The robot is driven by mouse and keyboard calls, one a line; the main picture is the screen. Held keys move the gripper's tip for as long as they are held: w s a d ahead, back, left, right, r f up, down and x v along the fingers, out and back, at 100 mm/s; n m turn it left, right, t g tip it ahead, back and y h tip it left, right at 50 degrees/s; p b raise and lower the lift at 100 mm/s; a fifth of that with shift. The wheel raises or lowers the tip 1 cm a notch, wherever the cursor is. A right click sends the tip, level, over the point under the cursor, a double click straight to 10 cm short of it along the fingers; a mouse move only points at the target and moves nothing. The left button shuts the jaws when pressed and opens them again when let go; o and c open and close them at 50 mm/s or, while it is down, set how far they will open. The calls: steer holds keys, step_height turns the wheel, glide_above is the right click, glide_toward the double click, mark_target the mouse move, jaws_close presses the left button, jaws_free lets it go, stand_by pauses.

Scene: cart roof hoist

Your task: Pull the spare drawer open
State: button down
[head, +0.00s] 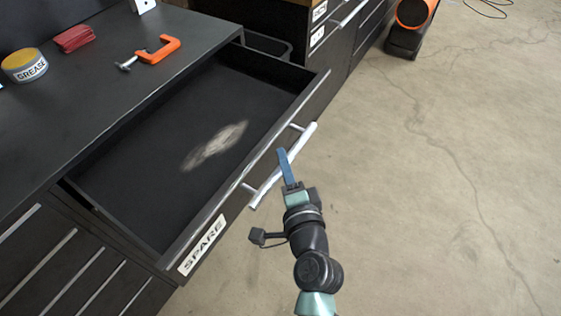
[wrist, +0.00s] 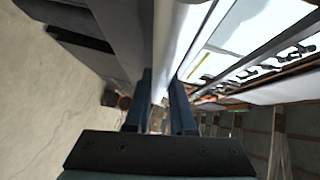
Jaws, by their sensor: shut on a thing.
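The spare drawer (head: 160,150) stands well out from the black cabinet in the head view. Its inside is empty apart from a pale smudge on the floor of it. A white label reading SPARE (head: 201,245) is on its front. A silver bar handle (head: 270,181) runs along the front. My gripper (head: 285,158) is at the handle, with its blue fingers over the bar. In the wrist view the two blue fingers (wrist: 161,100) are shut on the bright handle bar (wrist: 172,45), which runs between them.
On the cabinet top (head: 60,115) are a grease tin (head: 25,65), a red item (head: 74,38) and an orange clamp (head: 155,50). Other labelled drawers (head: 325,30) lie beyond. An orange round machine (head: 412,14) stands at the back. The concrete floor (head: 440,180) to the right is clear.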

steer(key=shift+d, duration=0.15)
steer(key=c, duration=0.8)
jaws_free()
steer(key=shift+o, duration=0.2)
steer(key=s+d+r+b, duration=0.1)
steer(key=s+b, duration=0.1)
steer(key=s, duration=1)
steer(key=shift+s+d+r, duration=0.4)
